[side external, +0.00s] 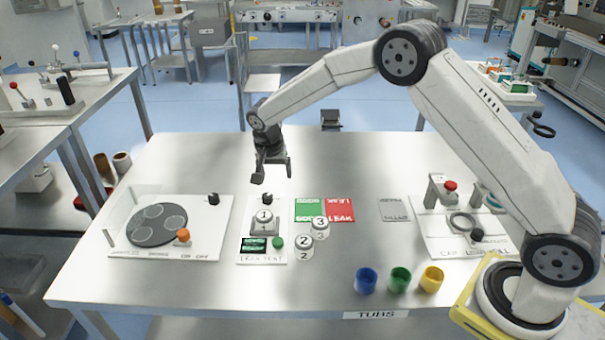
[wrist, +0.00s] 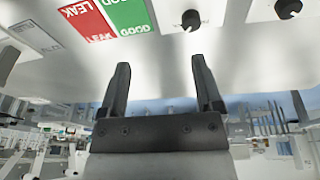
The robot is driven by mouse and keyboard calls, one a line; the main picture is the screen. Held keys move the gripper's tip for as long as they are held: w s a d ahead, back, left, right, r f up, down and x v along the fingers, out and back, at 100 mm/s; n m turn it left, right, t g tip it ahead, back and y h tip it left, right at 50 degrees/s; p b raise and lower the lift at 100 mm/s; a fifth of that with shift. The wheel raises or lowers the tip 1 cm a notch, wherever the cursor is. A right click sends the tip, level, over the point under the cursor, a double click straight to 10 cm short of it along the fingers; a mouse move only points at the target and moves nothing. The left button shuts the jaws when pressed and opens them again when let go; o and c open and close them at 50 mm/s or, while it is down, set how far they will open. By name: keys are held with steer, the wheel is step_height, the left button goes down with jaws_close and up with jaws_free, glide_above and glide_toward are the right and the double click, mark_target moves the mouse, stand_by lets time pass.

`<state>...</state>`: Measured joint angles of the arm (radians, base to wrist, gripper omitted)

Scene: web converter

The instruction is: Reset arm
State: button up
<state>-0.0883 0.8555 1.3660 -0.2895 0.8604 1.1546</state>
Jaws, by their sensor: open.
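My gripper (side external: 272,178) is open and empty, held above the back middle of the metal table (side external: 190,160), behind the leak test panel (side external: 262,205). In the wrist view my gripper (wrist: 162,80) shows two dark fingers spread apart with nothing between them. The white cup marked 1 (side external: 264,219) sits on the leak test panel. The cups marked 3 (side external: 320,227) and 2 (side external: 304,246) stand on the table just right of that panel.
A green GOOD mat (side external: 308,208) and red LEAK mat (side external: 340,208) lie right of the panel. A turntable panel (side external: 200,240) is at left, a cap station (side external: 435,235) at right. Blue (side external: 366,281), green (side external: 400,280) and yellow (side external: 432,279) tubs stand near the front edge.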

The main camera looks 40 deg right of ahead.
steer(key=s+r+n, duration=0.1)
steer(key=s+n, duration=0.2)
steer(key=s, duration=0.6)
steer(key=s+r+n+t+y, duration=0.1)
steer(key=s+r+n, duration=0.1)
steer(key=s, duration=0.8)
steer(key=s+d+r+n+y, duration=0.1)
steer(key=s+n, duration=0.4)
steer(key=s, duration=0.4)
steer(key=shift+s+r+t, duration=0.15)
steer(key=shift+r+t, duration=0.05)
steer(key=shift+t, duration=0.1)
